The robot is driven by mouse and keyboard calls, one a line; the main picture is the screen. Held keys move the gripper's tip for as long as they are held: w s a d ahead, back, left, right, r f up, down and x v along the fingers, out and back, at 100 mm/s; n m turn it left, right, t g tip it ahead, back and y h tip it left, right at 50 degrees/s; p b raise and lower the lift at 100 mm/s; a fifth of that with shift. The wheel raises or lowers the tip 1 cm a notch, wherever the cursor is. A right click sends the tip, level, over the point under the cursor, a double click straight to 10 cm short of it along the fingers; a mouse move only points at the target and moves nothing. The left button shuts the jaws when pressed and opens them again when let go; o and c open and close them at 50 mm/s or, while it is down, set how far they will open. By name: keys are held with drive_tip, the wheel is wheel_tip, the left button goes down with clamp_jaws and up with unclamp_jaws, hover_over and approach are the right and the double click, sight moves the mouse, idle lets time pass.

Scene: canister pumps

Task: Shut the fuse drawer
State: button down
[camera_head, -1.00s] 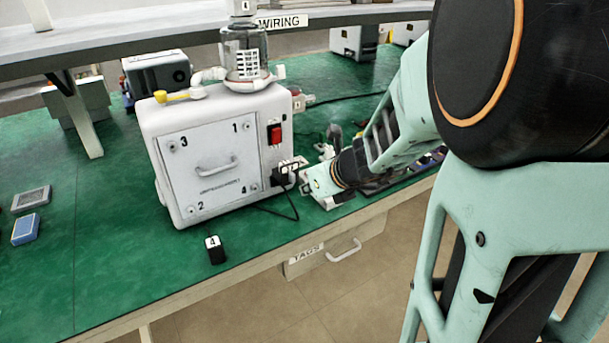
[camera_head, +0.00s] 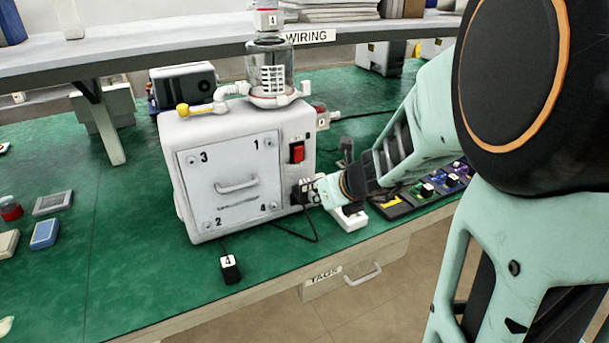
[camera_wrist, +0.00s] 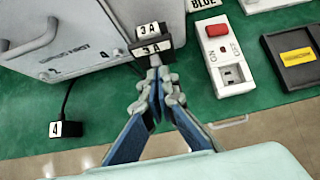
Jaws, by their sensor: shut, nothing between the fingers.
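The white canister pump (camera_head: 200,130) stands on the green bench, its front panel marked with corner numbers. The black fuse drawer (camera_head: 304,190) is at the low right side of the pump. In the wrist view the drawer (camera_wrist: 152,47) shows a "3A" label, with a second "3A" label (camera_wrist: 148,31) just behind it. The nearer block appears to stick out towards me; how far is hard to tell. My gripper (camera_head: 317,191) is at the drawer. In the wrist view its closed fingertips (camera_wrist: 155,78) point at the drawer's front, holding nothing; contact is unclear.
A white box with a red switch (camera_wrist: 217,50) and a black tray (camera_wrist: 295,57) lie to the right. A black plug tagged 4 (camera_head: 230,268) lies on a cable in front of the pump. A shelf (camera_head: 120,62) hangs above. The bench left of the pump has free room.

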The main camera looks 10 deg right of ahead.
sight(306, 181)
drive_tip(key=w, duration=0.2)
drive_tip(key=w+a+p, duration=0.1)
drive_tip(key=w, duration=0.1)
drive_tip(key=w+a, duration=0.1)
drive_tip(key=w, duration=0.1)
drive_tip(key=shift+w, duration=0.3)
drive_tip(key=shift+w+a+r, duration=0.1)
drive_tip(key=shift+w, duration=0.1)
